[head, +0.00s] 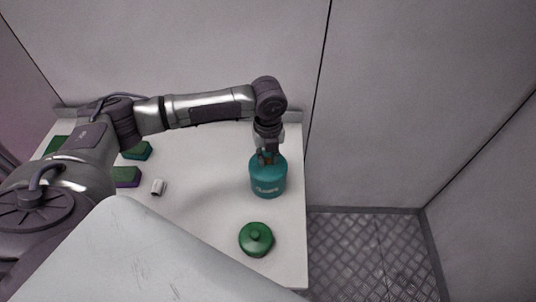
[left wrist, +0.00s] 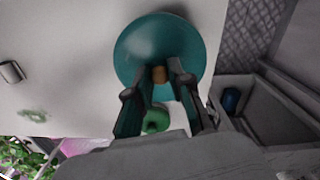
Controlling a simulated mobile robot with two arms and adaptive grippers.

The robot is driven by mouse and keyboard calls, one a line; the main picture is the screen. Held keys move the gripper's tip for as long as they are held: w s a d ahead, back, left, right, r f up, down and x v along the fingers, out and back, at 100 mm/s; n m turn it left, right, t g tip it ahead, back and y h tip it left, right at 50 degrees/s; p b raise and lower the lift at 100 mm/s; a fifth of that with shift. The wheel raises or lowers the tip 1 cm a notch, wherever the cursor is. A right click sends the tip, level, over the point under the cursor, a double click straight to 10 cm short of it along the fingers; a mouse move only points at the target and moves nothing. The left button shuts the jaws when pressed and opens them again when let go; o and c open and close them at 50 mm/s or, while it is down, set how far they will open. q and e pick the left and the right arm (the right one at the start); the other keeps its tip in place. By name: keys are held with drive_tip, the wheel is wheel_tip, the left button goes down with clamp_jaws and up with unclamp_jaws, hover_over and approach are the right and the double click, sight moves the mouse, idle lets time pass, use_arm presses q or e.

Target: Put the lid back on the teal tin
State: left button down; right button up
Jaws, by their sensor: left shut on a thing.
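The teal tin (head: 268,187) stands upright near the right end of the white table, with pale lettering on its side. My left gripper (head: 267,156) is directly above it, pointing down. In the left wrist view the gripper (left wrist: 158,78) is shut on the small brown knob (left wrist: 159,74) of a round teal lid (left wrist: 140,45). The lid is over the tin's top and covers its mouth. I cannot tell whether it is fully seated. The tin's body is hidden under the lid in the left wrist view. My right gripper is not in view.
A round green lidded pot (head: 256,238) stands in front of the tin; it also shows in the left wrist view (left wrist: 157,120). The table's right edge (head: 306,215) is close to the tin.

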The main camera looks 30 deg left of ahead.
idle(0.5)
use_arm(q)
drive_tip(key=shift+f+p, duration=0.15)
drive_tip(key=shift+p, duration=0.25)
drive_tip(key=shift+p, duration=0.45)
idle(0.7)
idle(0.4)
drive_tip(key=c, duration=1)
unclamp_jaws()
drive_tip(key=shift+o, duration=0.5)
drive_tip(key=o, duration=0.4)
